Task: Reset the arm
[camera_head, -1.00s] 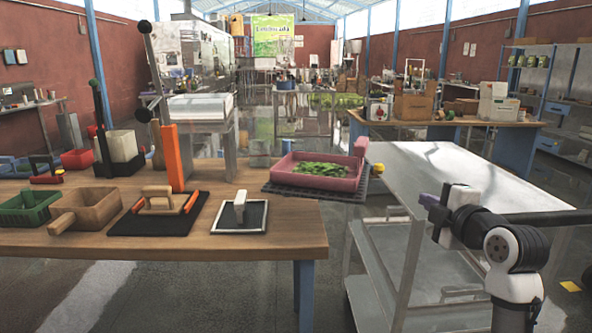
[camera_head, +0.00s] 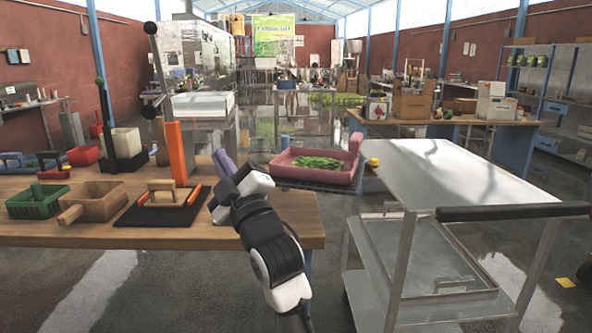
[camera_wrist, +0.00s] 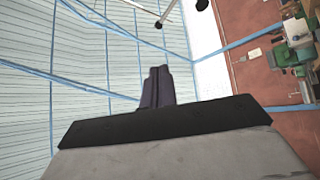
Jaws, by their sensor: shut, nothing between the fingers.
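My arm reaches up from the bottom middle in the head view, across the front right part of the wooden table. My gripper (camera_head: 224,163) is at its upper end, with the purple-grey fingers pointing up and to the left above the table. In the wrist view, the two fingers (camera_wrist: 158,87) stand together with nothing held between them. The wrist camera faces the ceiling and a red wall, so the gripper is tilted upward.
A pink tray (camera_head: 300,173) of greens sits beyond my arm. An empty metal cart (camera_head: 450,175) stands right.

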